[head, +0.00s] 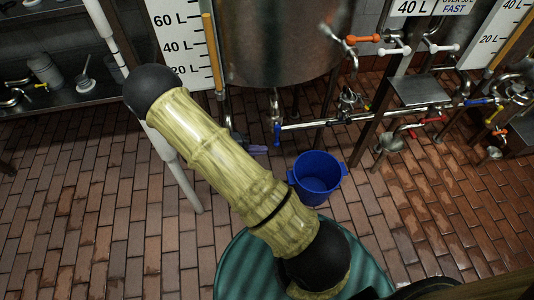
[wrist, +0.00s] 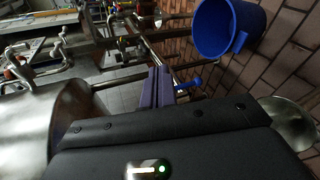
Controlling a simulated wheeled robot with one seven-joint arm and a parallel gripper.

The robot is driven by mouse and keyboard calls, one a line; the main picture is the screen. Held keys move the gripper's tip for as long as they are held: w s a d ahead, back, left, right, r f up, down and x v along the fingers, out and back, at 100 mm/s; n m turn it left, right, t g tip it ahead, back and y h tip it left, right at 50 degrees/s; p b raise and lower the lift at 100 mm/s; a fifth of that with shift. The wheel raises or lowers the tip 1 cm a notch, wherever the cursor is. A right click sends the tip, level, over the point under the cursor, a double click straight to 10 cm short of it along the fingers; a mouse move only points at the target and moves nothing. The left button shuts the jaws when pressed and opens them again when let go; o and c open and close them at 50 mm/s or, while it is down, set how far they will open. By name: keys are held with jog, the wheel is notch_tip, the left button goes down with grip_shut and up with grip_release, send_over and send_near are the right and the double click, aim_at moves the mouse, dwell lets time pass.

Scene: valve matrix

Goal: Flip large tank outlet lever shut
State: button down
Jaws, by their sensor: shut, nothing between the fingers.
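The large steel tank (head: 278,45) stands at the top middle of the head view. A blue lever (head: 277,132) hangs down at the pipe below it and looks like the tank's outlet lever. In the wrist view a blue lever (wrist: 190,84) shows just right of my fingers, with a small gap. My gripper (head: 257,149) has purple fingers, low and left of the blue lever in the head view, and is largely hidden behind my arm. In the wrist view my gripper (wrist: 160,72) is shut and empty. The tank's curved steel side (wrist: 25,125) appears at left there.
A blue bucket (head: 318,178) stands on the brick floor below the pipe, close to my gripper. A horizontal pipe (head: 340,119) runs right to other valves with coloured handles. A white post (head: 180,170) stands left. Floor at lower left is clear.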

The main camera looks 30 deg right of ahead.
jog(key=w+a+f+n+t+h+b, duration=0.2)
jog(key=w+f+t, duration=0.4)
jog(key=f, duration=0.5)
jog(key=t+h+b, duration=0.1)
jog(key=b, duration=0.1)
jog(key=shift+w+f+n+h+b, duration=0.15)
jog(key=shift+f+n+h+b, duration=0.2)
jog(key=shift+n+h, duration=0.05)
jog(key=b, duration=0.3)
send_near(277, 138)
jog(key=w+d+f, duration=0.2)
jog(key=w+d, duration=0.1)
jog(key=d, duration=0.2)
jog(key=shift+w+d+r, duration=0.3)
jog(key=shift+w+d, duration=0.05)
